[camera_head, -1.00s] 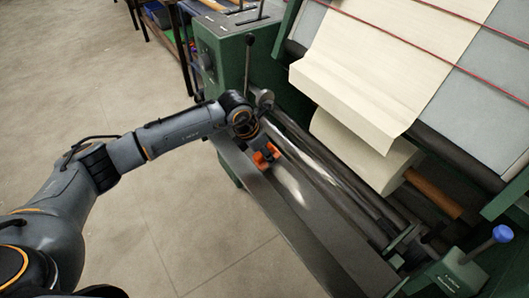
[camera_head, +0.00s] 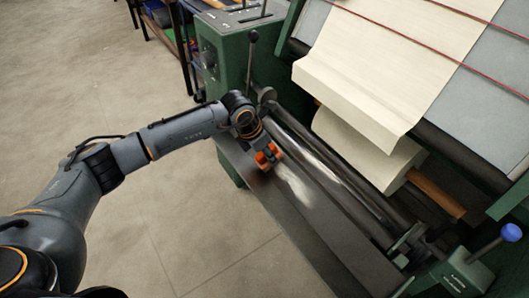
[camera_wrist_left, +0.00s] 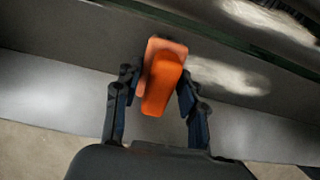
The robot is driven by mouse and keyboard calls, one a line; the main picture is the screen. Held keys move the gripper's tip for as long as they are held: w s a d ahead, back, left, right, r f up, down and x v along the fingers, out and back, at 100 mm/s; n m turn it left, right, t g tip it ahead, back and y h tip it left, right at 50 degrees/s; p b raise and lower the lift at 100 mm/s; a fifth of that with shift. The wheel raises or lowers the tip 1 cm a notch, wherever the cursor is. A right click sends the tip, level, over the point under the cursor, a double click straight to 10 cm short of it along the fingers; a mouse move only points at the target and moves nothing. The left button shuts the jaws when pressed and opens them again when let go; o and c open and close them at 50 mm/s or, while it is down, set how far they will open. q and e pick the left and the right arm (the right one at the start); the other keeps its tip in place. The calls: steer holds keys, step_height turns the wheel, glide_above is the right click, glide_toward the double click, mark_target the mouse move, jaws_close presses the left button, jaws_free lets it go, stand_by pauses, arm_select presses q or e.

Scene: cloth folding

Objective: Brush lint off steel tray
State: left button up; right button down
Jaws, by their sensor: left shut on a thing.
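The steel tray (camera_head: 315,228) is a long, flat metal surface along the front of the green machine. It runs diagonally and also shows in the left wrist view (camera_wrist_left: 52,92). A pale, hazy streak of lint (camera_head: 295,185) lies on it, just right of my left gripper (camera_head: 268,152). In the wrist view the pale patch (camera_wrist_left: 232,78) is right of the fingers. My left gripper is shut on an orange brush (camera_wrist_left: 163,85), held over the tray's far left end. Its bristles are hidden, so I cannot tell whether it touches the tray. My right gripper is out of view.
A dark steel roller (camera_head: 320,160) runs close behind the tray. Cream cloth (camera_head: 372,75) hangs above it. A green control box with a lever (camera_head: 250,62) stands beyond the gripper. A blue-knobbed lever (camera_head: 508,233) is at lower right. The floor at left is clear.

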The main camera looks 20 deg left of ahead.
arm_select(q)
steer(key=shift+f, duration=0.6)
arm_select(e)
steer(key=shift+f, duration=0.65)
arm_select(q)
steer(key=shift+d, duration=0.3)
steer(key=shift+s+d+r+p, duration=0.2)
steer(key=shift+s+d+p, duration=0.2)
steer(key=shift+s+d, duration=0.5)
steer(key=shift+s+d+r+p, duration=0.1)
steer(key=shift+s+d+p, duration=0.1)
steer(key=shift+s+d, duration=0.3)
steer(key=shift+s+d+r+p, duration=0.1)
steer(key=shift+s+d+p, duration=0.05)
steer(key=shift+d, duration=0.55)
steer(key=shift+s+d, duration=0.65)
steer(key=shift+d, duration=0.2)
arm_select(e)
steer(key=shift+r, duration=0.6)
arm_select(q)
steer(key=shift+s+d, duration=0.1)
